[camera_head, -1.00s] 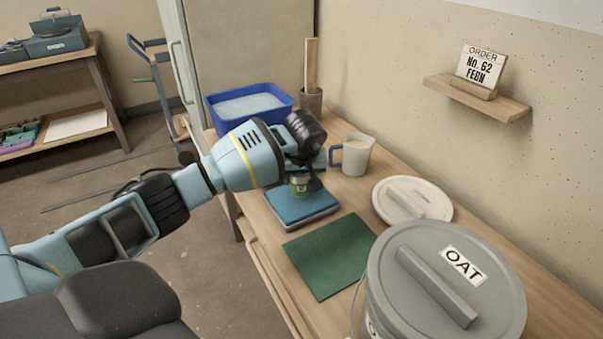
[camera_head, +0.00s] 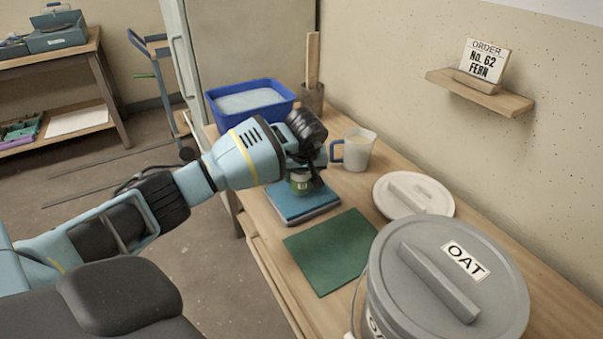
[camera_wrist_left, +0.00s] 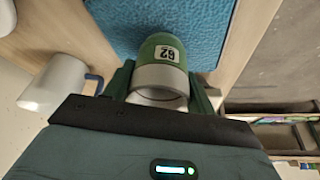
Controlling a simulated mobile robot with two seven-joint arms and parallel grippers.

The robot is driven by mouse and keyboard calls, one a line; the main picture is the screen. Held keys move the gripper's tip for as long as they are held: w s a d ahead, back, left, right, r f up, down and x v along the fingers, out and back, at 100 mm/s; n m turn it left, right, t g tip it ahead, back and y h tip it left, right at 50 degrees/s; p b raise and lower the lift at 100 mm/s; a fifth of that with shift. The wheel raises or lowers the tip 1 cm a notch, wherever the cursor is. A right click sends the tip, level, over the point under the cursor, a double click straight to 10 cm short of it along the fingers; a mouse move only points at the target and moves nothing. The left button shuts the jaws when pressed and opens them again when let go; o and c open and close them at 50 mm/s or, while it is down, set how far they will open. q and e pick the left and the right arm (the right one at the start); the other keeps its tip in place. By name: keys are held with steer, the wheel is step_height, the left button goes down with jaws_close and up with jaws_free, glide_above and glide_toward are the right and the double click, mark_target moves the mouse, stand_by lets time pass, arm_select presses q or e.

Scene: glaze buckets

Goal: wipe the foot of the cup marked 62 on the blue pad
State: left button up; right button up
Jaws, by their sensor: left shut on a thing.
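In the head view the cup (camera_head: 300,184) stands over the blue pad (camera_head: 312,209), largely covered by the gripper. The blue pad (camera_wrist_left: 110,30) also fills the top of the left wrist view. Whether the foot touches the pad I cannot tell. My right gripper is not in view.
A green mat (camera_head: 330,250) lies in front of the pad. A lidded OAT bucket (camera_head: 400,300), a pale lid (camera_head: 385,196) and a jug (camera_head: 358,150) stand to the right. A blue basin (camera_head: 284,112) is behind. An order card (camera_head: 484,62) sits on the wall shelf.

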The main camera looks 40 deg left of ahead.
arm_select(q)
steer(key=shift+f, duration=0.4)
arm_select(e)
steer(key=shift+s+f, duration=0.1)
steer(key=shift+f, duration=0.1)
arm_select(q)
steer(key=shift+w, duration=0.1)
